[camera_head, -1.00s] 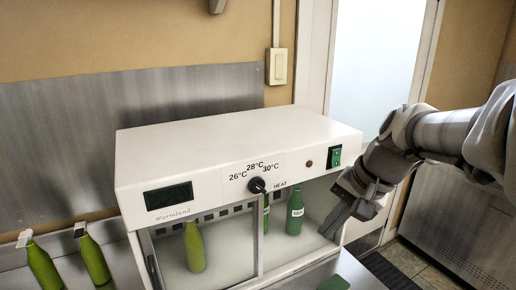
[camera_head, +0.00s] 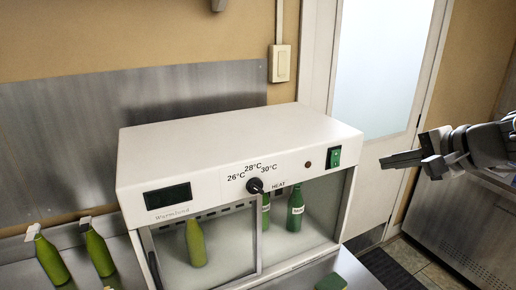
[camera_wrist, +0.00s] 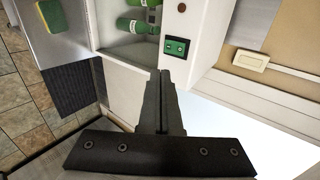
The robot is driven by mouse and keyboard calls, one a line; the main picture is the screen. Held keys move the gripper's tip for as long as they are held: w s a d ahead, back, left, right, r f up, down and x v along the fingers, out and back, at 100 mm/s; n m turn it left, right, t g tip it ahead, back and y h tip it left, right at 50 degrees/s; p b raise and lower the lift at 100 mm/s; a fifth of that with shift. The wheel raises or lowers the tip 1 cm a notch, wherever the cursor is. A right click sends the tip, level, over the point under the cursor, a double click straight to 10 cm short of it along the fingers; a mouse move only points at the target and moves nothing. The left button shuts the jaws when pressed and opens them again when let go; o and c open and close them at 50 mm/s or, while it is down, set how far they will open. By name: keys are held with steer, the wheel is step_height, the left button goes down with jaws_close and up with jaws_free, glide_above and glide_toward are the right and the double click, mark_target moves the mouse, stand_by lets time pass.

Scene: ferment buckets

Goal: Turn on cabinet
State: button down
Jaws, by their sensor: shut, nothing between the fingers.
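The white cabinet (camera_head: 235,155) stands on the counter with a dark display, a black HEAT knob (camera_head: 255,186) and a dark red lamp (camera_head: 308,165) on its front panel. A green rocker switch (camera_head: 334,157) sits at the panel's right end; it also shows in the wrist view (camera_wrist: 176,47). Bottles stand inside behind the partly open glass front. My gripper (camera_head: 382,162) is shut and empty, to the right of the cabinet and apart from the switch in the head view. In the wrist view the closed fingers (camera_wrist: 163,75) point up toward the switch area.
Two green bottles (camera_head: 52,258) stand left of the cabinet. A green and yellow sponge (camera_head: 332,283) lies in front of it; it also shows in the wrist view (camera_wrist: 50,15). A wall switch (camera_head: 280,63) and a white door (camera_head: 385,80) are behind. Free space lies right of the cabinet.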

mark_target(336, 156)
steer(key=x, duration=0.4)
steer(key=b+x, duration=0.1)
steer(key=x, duration=0.3)
steer(key=r+x, duration=0.1)
steer(key=x, duration=0.3)
steer(key=shift+w+a, duration=0.2)
steer(key=shift+w, duration=0.1)
steer(key=shift+w+a+f, duration=0.15)
steer(key=shift+w+a, duration=0.1)
steer(key=shift+w, duration=0.5)
steer(key=shift+f, duration=0.15)
steer(key=b, duration=0.3)
steer(key=shift+w+f+t+b, duration=0.1)
steer(key=shift+f+t+b, duration=0.2)
steer(key=shift+a+r, duration=0.1)
steer(key=shift+r, duration=0.25)
steer(key=shift+w+r+p, duration=0.15)
steer(key=shift+r+p, duration=0.55)
steer(key=shift+r, duration=0.3)
